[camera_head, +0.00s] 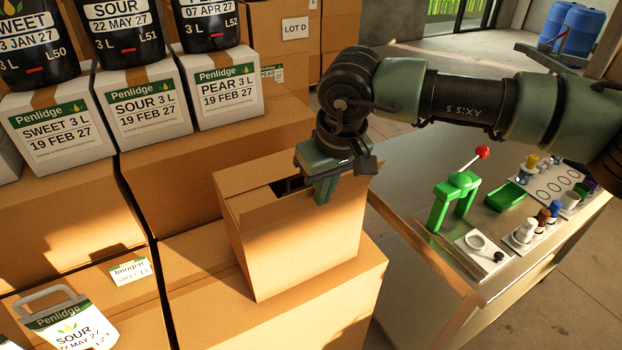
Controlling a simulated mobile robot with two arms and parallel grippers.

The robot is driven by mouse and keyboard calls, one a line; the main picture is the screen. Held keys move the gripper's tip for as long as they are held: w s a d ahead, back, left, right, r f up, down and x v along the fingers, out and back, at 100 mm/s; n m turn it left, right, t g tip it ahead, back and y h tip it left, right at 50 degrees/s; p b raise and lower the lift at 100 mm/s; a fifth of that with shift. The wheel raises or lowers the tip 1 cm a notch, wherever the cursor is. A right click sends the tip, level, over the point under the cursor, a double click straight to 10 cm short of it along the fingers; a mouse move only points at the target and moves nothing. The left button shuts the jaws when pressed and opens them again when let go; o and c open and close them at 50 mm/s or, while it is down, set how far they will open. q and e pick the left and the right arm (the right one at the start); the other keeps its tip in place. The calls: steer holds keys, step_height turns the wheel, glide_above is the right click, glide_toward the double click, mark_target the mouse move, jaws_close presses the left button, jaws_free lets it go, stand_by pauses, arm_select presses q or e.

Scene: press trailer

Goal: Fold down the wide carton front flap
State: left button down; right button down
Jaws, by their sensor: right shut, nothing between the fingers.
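The brown carton (304,248) stands upright on a larger box, in the middle of the view. Its top shows a flap (248,174) lying inward at the back left, and a dark gap into the carton beside my gripper. My right gripper (322,200) is shut and empty, pointing down at the carton's front top edge, and it overlaps that edge in the view. I cannot tell whether it touches the cardboard. The gripper and wrist hide part of the top, so the exact angle of the wide front flap is unclear. My left gripper is not in view.
Large brown boxes (200,160) are stacked at left, with labelled white cartons (148,102) and dark pouches (128,30) on top. At right a table (408,190) bears a green press (455,196) with a red knob, a green tray (505,196) and small bottles.

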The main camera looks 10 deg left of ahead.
step_height(320, 180, up, 14)
steer(key=p, duration=0.9)
steer(key=shift+w+a+r, duration=0.15)
steer(key=shift+r, duration=0.1)
